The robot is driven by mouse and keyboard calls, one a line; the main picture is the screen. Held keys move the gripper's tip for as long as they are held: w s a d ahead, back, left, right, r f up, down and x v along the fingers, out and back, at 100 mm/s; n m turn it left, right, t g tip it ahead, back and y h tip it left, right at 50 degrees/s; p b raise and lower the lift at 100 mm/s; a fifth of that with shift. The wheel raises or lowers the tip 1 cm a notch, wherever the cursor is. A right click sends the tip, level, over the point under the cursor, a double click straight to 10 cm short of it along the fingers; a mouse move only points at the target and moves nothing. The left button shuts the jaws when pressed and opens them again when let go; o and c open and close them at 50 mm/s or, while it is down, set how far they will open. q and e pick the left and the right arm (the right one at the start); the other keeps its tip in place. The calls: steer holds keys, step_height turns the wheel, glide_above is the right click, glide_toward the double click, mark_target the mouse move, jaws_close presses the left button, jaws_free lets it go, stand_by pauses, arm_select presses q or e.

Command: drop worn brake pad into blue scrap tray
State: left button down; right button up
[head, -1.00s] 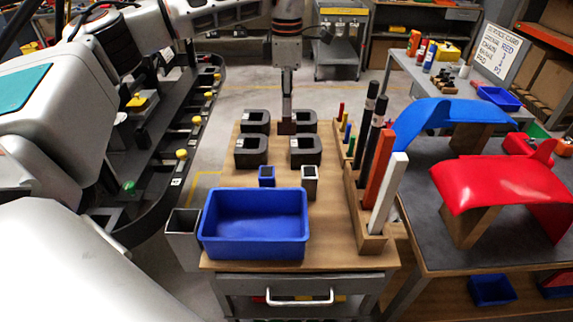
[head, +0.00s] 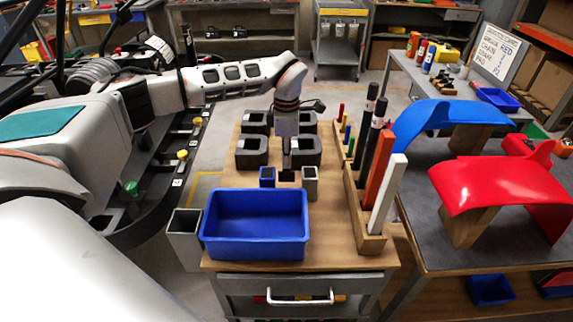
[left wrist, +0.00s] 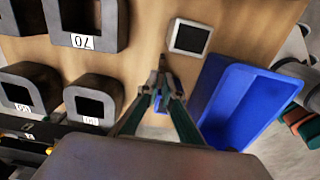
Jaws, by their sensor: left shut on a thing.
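The blue scrap tray (head: 255,250) stands at the near left end of the wooden cart top, and its visible inside is empty. My left gripper (head: 287,166) points down beyond the tray, between a small blue cup and a grey cup. It is shut on a small dark piece (head: 287,176), taken as the worn brake pad, held at the fingertips. In the left wrist view the fingers (left wrist: 162,88) close together, and the pad is hard to make out there. The tray (left wrist: 240,100) lies to their right. My right gripper is not in view.
Several dark slotted blocks (head: 251,152) stand behind the gripper. The blue cup (head: 267,177) and grey cup (head: 310,183) flank it closely. A wooden rack (head: 371,243) with upright bars lines the right edge. A grey bin (head: 184,240) hangs left of the tray.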

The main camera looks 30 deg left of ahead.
mark_target(287, 172)
arm_select(q)
steer(key=shift+f, duration=1.3)
steer(key=c, duration=2.2)
jaws_free()
steer(key=shift+f, duration=0.15)
steer(key=shift+c, duration=0.2)
